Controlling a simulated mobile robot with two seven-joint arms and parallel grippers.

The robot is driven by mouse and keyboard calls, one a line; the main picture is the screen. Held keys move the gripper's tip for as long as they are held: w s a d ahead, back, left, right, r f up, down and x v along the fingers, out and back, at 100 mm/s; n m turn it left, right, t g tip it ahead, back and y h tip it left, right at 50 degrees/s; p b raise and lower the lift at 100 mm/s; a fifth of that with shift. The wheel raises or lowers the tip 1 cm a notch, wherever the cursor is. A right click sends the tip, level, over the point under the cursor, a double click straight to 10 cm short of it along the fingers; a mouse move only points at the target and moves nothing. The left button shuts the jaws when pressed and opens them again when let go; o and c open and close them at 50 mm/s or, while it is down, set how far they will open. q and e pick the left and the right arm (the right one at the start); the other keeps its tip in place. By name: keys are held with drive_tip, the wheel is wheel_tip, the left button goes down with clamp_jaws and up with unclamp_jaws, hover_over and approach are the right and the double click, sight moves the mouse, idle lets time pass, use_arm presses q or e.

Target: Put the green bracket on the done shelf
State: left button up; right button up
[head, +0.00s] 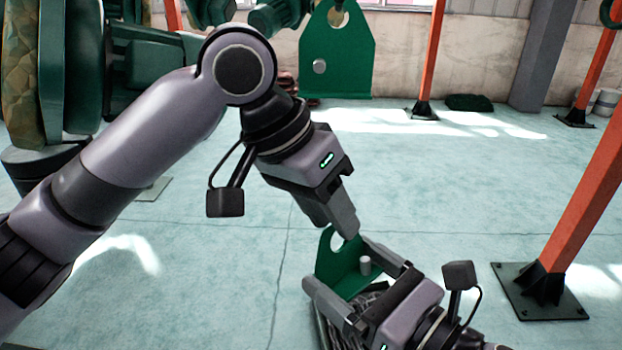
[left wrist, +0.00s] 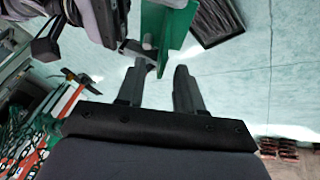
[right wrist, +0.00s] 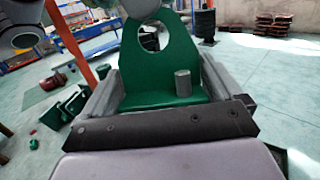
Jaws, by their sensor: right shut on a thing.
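The green bracket (head: 338,262) is an upright plate with a round hole and a grey pin, at the lower centre of the head view. My right gripper (head: 352,285) is shut on it; in the right wrist view the bracket (right wrist: 178,52) stands between the two fingers. My left gripper (head: 343,226) is just above the bracket's top edge in the head view. I cannot make out which shelf is the done shelf.
A dark open tray (left wrist: 218,18) lies below the bracket. A larger green plate (head: 336,60) with a similar shape is at the top. Orange posts (head: 580,215) stand at the right. Green machinery (head: 140,65) fills the upper left. The floor between is mostly clear.

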sight(345, 244)
use_arm(q)
drive_tip(key=shift+x, duration=2.35)
use_arm(e)
drive_tip(key=shift+r, duration=0.1)
use_arm(q)
clamp_jaws()
drive_tip(key=shift+s+r, duration=0.1)
drive_tip(key=shift+d, duration=0.1)
use_arm(e)
drive_tip(key=o, duration=1.2)
